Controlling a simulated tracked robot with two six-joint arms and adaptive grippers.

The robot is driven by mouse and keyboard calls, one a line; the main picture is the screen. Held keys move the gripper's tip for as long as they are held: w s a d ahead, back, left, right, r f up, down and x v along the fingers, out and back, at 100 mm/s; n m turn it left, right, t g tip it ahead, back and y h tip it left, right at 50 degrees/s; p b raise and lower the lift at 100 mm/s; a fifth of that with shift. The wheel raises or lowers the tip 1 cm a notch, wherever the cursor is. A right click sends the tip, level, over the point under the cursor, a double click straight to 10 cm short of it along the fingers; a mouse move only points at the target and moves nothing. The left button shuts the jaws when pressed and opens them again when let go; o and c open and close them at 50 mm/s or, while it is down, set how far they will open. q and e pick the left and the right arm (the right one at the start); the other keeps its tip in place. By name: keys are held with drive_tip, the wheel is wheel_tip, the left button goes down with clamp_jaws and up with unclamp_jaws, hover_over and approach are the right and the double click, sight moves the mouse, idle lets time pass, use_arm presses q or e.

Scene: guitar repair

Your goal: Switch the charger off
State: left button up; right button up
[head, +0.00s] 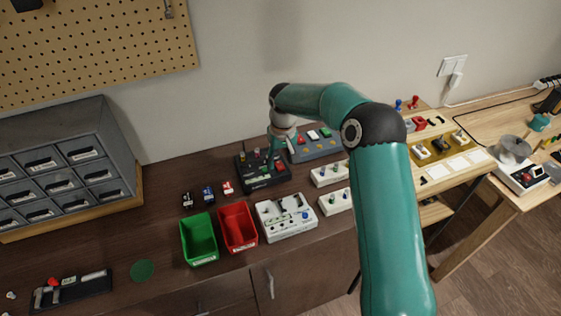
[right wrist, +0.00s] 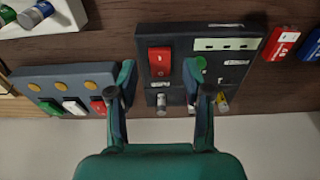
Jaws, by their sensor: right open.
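The charger appears to be the black box (head: 252,183) on the dark worktop, below my right gripper in the head view. In the right wrist view the black box (right wrist: 180,37) carries a red rocker switch (right wrist: 160,61), a green round button, a pale label strip and small metal posts. My right gripper (head: 274,160) points down over the box. In the right wrist view its open fingers (right wrist: 160,72) are on either side of the red switch, with nothing between them. I cannot tell whether they touch the box. My left gripper is not in view.
A blue-grey box (head: 318,151) with red, white and green switches stands close beside the black box. A green bin (head: 199,243), a red bin (head: 238,230) and a white tray (head: 287,232) stand in front. Small red, blue and black pieces lie left of the box.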

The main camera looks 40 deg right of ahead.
sight(282, 169)
wheel_tip(282, 169, up, 10)
drive_tip(key=s, duration=0.1)
drive_tip(key=shift+r, duration=0.25)
drive_tip(key=shift+a, duration=0.15)
